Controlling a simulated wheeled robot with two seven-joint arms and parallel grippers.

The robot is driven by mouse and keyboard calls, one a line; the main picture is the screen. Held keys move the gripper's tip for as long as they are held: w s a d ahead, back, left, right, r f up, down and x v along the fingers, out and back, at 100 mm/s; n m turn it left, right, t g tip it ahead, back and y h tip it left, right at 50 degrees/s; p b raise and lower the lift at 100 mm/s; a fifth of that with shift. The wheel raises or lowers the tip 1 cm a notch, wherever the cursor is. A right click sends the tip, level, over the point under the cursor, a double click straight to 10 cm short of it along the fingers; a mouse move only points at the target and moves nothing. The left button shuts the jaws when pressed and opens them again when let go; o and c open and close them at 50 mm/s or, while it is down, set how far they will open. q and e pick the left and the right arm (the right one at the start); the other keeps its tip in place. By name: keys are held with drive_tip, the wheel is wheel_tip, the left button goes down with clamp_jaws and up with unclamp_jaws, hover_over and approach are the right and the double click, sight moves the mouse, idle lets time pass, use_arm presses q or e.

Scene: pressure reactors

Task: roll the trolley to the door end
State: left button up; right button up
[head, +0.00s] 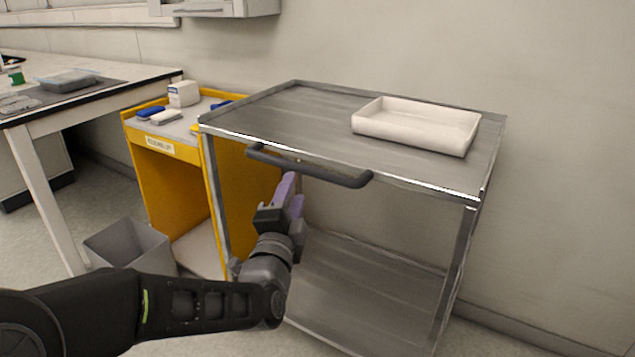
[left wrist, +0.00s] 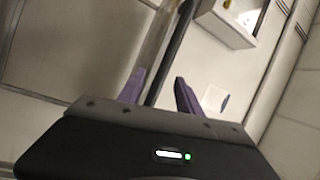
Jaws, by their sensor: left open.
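The trolley is a grey metal cart with a top deck (head: 300,115) and a lower shelf (head: 365,290). It stands against the wall, beside a yellow cabinet. Its dark handle (head: 310,168) runs along the near edge of the top deck. My left gripper (head: 291,188) has purple fingers and sits just below and in front of the handle. In the left wrist view, the dark handle bar (left wrist: 174,50) shows between the spread fingers of the left gripper (left wrist: 160,92). I cannot tell whether they touch it. My right gripper is not in view.
A white tray (head: 415,124) stands on the trolley's top deck. The yellow cabinet (head: 160,175), holding small items, is close on the trolley's left. A grey bin (head: 130,246) and a white-topped bench (head: 100,70) stand further left. Some floor shows at the lower right.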

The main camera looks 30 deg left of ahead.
sight(297, 170)
use_arm(q)
drive_tip(key=shift+s+a+r+m, duration=0.1)
drive_tip(key=shift+a+r+m, duration=0.05)
drive_tip(key=shift+m, duration=0.4)
drive_tip(key=shift+a+r+m, duration=0.1)
drive_tip(key=shift+r+m, duration=0.05)
drive_tip(key=shift+m, duration=0.4)
drive_tip(key=shift+w+a+r+p, duration=0.15)
drive_tip(key=shift+w+p, duration=0.15)
drive_tip(key=shift+p, duration=0.3)
drive_tip(key=p+x, duration=0.1)
drive_tip(key=p, duration=0.2)
drive_tip(key=shift+w+a+r, duration=0.1)
drive_tip(key=shift+w+r, duration=0.1)
drive_tip(key=shift+w, duration=0.15)
drive_tip(key=x, duration=0.4)
drive_tip(key=shift+w+a+f, duration=0.25)
drive_tip(key=shift+w, duration=0.1)
drive_tip(key=shift+w+a+r, duration=0.15)
drive_tip(key=shift+w, duration=0.15)
drive_tip(key=shift+c, duration=0.3)
